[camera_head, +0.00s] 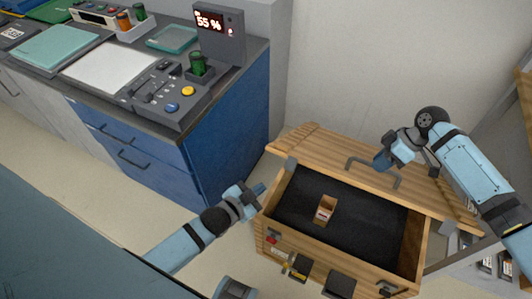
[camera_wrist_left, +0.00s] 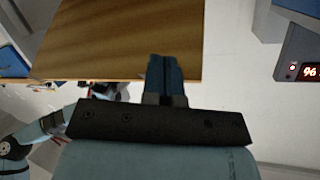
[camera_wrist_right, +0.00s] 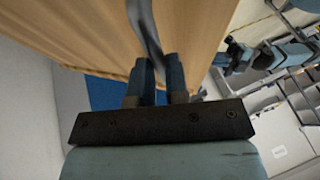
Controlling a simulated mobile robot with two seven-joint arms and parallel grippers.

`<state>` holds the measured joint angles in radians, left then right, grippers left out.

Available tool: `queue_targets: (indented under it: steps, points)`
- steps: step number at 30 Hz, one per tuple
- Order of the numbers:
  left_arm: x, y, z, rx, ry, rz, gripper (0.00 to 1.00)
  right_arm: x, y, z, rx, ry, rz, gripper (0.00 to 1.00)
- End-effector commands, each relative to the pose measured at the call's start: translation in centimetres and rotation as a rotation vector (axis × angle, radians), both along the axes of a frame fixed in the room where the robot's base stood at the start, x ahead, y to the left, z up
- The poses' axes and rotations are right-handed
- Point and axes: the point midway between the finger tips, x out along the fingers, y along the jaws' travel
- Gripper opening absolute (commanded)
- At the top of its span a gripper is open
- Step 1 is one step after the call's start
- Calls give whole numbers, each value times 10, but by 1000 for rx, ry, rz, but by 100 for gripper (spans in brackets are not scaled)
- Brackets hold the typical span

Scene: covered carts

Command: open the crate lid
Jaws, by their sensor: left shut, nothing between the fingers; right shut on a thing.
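The wooden crate (camera_head: 335,257) stands open at the right in the head view, with a dark interior and a small brown box (camera_head: 326,209) inside. Its slatted lid (camera_head: 325,148) is raised along the far side, tilted back. My right gripper (camera_head: 381,162) is shut on the lid's grey bar handle (camera_head: 358,161). In the right wrist view, the handle (camera_wrist_right: 145,30) runs between the fingers (camera_wrist_right: 155,78) beside the wood. My left gripper (camera_head: 259,189) is shut and empty by the crate's left side. In the left wrist view its fingers (camera_wrist_left: 166,78) overlap a wood panel (camera_wrist_left: 115,40); contact is unclear.
Latches (camera_head: 297,266) sit on the crate's front. A wall is behind the lid, and shelving (camera_head: 490,262) is at the right.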

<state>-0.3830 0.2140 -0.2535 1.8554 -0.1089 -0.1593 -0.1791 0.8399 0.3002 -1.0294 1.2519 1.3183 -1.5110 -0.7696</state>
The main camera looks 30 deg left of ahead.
Motion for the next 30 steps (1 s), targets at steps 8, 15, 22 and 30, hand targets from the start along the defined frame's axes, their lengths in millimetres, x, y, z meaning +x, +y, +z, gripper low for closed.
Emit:
queue_targets:
  steps: [8,15,22,30]
  points:
    - [53,27,-29,442,-494,-175,0,2,-2,-2,-2,-3,-4,0]
    - [67,51,-46,787,-924,-259,0,2,-2,-2,-2,-3,-4,0]
    - [58,78,-57,1045,-1326,-255,0,2,-2,-2,-2,-4,-5,0]
    - [40,103,-63,1184,-1617,-183,0,2,-2,-2,-3,-4,-4,0]
